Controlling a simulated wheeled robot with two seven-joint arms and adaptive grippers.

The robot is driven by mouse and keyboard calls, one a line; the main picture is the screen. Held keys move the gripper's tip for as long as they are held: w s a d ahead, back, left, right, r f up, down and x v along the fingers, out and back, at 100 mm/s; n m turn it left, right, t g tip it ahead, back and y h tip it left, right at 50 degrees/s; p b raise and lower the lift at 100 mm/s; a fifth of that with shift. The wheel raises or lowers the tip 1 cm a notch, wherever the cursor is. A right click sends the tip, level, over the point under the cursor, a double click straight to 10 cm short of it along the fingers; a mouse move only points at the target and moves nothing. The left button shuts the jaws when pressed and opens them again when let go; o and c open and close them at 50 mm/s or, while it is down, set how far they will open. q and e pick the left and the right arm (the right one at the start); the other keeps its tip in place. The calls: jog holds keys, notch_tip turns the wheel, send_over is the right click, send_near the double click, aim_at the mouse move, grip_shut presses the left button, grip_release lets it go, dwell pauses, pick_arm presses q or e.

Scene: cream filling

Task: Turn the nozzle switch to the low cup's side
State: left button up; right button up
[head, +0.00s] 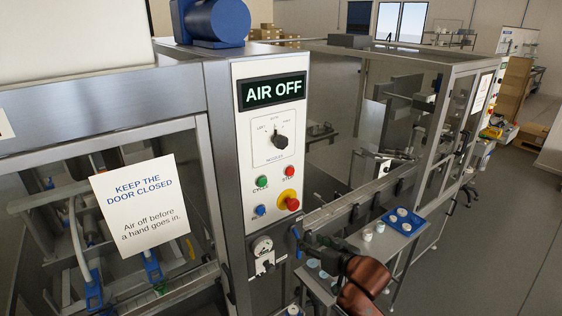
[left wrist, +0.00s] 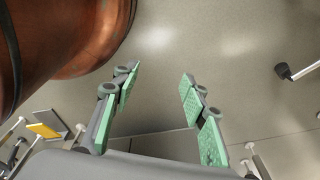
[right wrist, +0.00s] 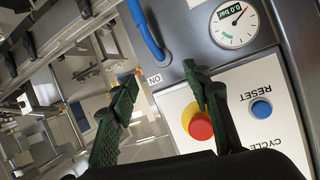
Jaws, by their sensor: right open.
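The nozzle switch (head: 280,141) is a black knob on a white plate, with position marks above it, on the control panel. Which mark it points to is too small to tell surely. My right gripper (head: 310,243) is below and right of the switch, apart from it, beside the panel's lower edge. In the right wrist view my right gripper (right wrist: 162,84) is open and empty. My left gripper (left wrist: 158,80) is open and empty above the floor, outside the head view. White cups (head: 368,234) stand right of the panel; I cannot tell which is low.
The display (head: 273,90) reads AIR OFF. A blue tray (head: 421,222) holds cups. A guarded door (head: 140,205) is left.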

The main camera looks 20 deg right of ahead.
jog(key=w+a+r+t+y, duration=0.1)
jog(key=a+r, duration=0.1)
jog(key=r, duration=0.9)
jog(key=w+a+r+t+y, duration=0.1)
jog(key=a+r, duration=0.1)
jog(key=r, duration=0.8)
jog(key=t+y, duration=0.1)
jog(key=t, duration=0.1)
send_near(283, 144)
jog(key=w, duration=0.4)
jog(key=shift+w+a, duration=0.15)
jog(key=shift+a, duration=0.5)
jog(key=p+x, duration=0.1)
jog(key=x, duration=0.4)
jog(key=shift+a+p, duration=0.1)
jog(key=shift+p, duration=0.25)
jog(key=shift+x, duration=0.9)
pick_arm(q)
jog(key=shift+s+r, duration=0.25)
jog(key=shift+r, duration=0.25)
jog(key=shift+s+r, duration=0.25)
jog(key=shift+r, duration=0.25)
pick_arm(e)
jog(key=shift+f, duration=0.15)
jog(key=shift+c, duration=0.2)
jog(key=c, duration=1.1)
